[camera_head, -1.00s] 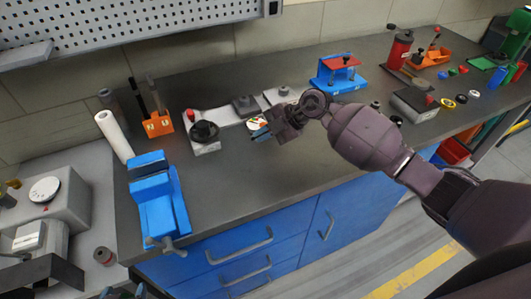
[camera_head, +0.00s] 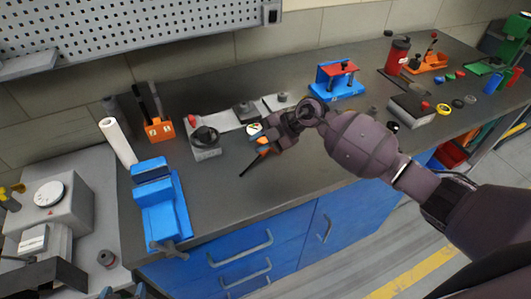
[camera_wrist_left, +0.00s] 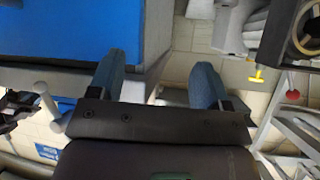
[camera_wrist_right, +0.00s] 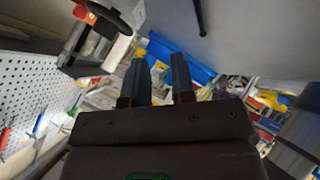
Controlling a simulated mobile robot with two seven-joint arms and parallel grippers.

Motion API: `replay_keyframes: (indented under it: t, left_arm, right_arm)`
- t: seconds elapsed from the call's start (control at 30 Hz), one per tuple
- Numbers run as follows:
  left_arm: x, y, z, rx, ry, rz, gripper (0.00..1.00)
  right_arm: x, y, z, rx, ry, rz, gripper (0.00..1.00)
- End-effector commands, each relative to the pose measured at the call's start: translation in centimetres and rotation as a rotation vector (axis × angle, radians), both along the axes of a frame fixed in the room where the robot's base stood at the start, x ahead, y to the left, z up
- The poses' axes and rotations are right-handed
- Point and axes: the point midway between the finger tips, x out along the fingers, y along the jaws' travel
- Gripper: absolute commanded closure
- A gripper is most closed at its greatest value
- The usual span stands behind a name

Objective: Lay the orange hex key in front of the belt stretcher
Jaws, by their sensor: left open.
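The orange hex key (camera_head: 263,148) shows below and beside my right gripper, its dark shaft slanting toward the front left. I cannot tell whether it lies flat on the worktop. A dark rod, apparently its shaft, also shows in the right wrist view (camera_wrist_right: 200,18). My right gripper (camera_head: 270,139) is low over the middle of the worktop; its fingers (camera_wrist_right: 163,62) stand a little apart with nothing seen between them. The grey device with a black handwheel (camera_head: 205,135), which looks like the belt stretcher, stands behind and left of it. My left gripper (camera_wrist_left: 155,85) is open and empty.
A blue vise (camera_head: 160,212) stands at the worktop's left end, near an orange tool holder (camera_head: 158,129) and a white roll (camera_head: 118,141). A blue stand with a red plate (camera_head: 338,88) is at the back. The front middle of the worktop (camera_head: 240,205) is clear.

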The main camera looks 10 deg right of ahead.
Motion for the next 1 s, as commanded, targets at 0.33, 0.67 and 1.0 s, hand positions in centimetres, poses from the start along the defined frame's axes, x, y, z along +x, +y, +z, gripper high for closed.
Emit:
replay_keyframes:
  t: [0.33, 0.67, 1.0]
  left_arm:
    - [0.2, 0.0, 4.1, 0.0, -0.009, -0.001, 0.29]
    - [-1.5, 0.3, 3.5, 0.001, 0.041, 0.008, 0.29]
    - [-1.5, 0.2, 3.7, -0.002, 0.039, 0.009, 0.29]
  right_arm:
    - [-2.0, 1.6, 1.7, -0.001, 0.004, 0.001, 0.76]
    - [-3.9, 3.2, 2.7, 0.0, 0.003, 0.0, 0.76]
    - [-4.2, 3.5, 2.8, -0.001, 0.003, 0.0, 0.76]
